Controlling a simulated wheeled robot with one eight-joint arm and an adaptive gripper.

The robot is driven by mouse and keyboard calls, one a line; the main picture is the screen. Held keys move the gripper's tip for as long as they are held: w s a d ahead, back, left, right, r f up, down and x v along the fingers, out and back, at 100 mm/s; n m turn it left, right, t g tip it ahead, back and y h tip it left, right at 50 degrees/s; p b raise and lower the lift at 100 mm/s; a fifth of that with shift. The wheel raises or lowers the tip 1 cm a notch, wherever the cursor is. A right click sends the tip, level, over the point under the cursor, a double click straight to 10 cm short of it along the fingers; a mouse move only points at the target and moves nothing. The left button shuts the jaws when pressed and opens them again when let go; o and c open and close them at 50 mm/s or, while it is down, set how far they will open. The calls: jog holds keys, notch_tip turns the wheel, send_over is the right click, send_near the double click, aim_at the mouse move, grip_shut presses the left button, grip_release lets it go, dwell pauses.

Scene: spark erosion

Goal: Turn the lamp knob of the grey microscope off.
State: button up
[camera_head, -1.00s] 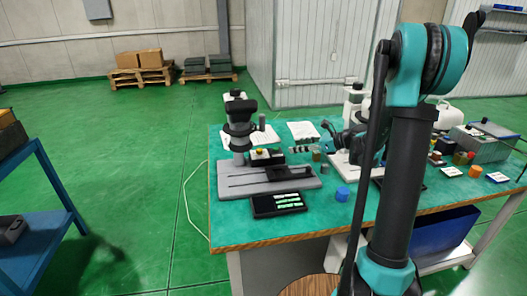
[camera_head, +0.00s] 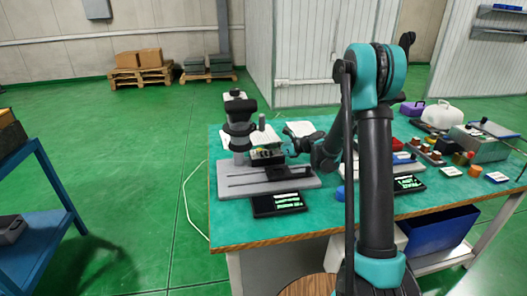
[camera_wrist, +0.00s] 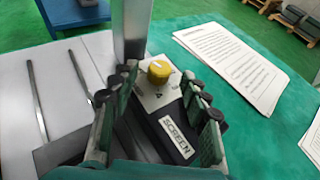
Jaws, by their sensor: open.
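The grey microscope (camera_head: 240,128) stands on its flat grey base (camera_head: 240,187) at the left of the green-topped bench. In the wrist view, a round yellow knob (camera_wrist: 158,71) with a pale pointer mark sits on a light panel by the metal column (camera_wrist: 131,35). A dark block with a label reading SCREEN (camera_wrist: 177,138) lies just in front of it. My gripper (camera_wrist: 158,82) is open and empty, its fingertips on either side of the knob with gaps visible. In the head view, my gripper (camera_head: 290,151) is at the microscope's right side, small and partly unclear.
A black display box (camera_head: 278,204) lies in front of the microscope base. Printed sheets (camera_wrist: 232,65) lie behind and to the right. A blue piece (camera_head: 341,193) and several small items are near my arm. A blue trolley (camera_head: 45,215) stands at the left across open floor.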

jog(key=shift+x, duration=0.75)
jog(key=shift+c, duration=0.4)
grip_shut()
jog(key=shift+w+n+g+y, duration=0.1)
jog(key=shift+n+g+y, duration=0.2)
jog(key=shift+n+g, duration=0.55)
jog(key=shift+o, duration=0.4)
grip_release()
jog(key=shift+d, duration=0.1)
jog(key=v, duration=1.2)
